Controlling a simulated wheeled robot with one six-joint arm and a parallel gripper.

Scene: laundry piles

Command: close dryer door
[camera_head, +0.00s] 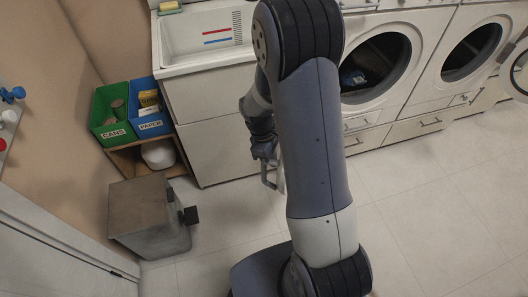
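Two white front-loading machines stand side by side at the upper right. The nearer machine (408,88) has an open round drum mouth with dark cloth (352,79) inside; its door is not visible, and my arm covers its left side. The machine to its right (437,78) also has an open, dark drum mouth. A round door (518,72) stands swung out at the right edge, partly cut off by the frame. My gripper (271,184) hangs in front of the sink cabinet, left of both machines and well away from the door. Its finger gap is unclear.
A white sink (163,45) with a sponge (169,7) stands at the back. Green cans (100,97) and blue paper (136,91) bins sit on a wooden shelf. A grey-brown box (140,212) stands on the floor at left. The tiled floor at right is clear.

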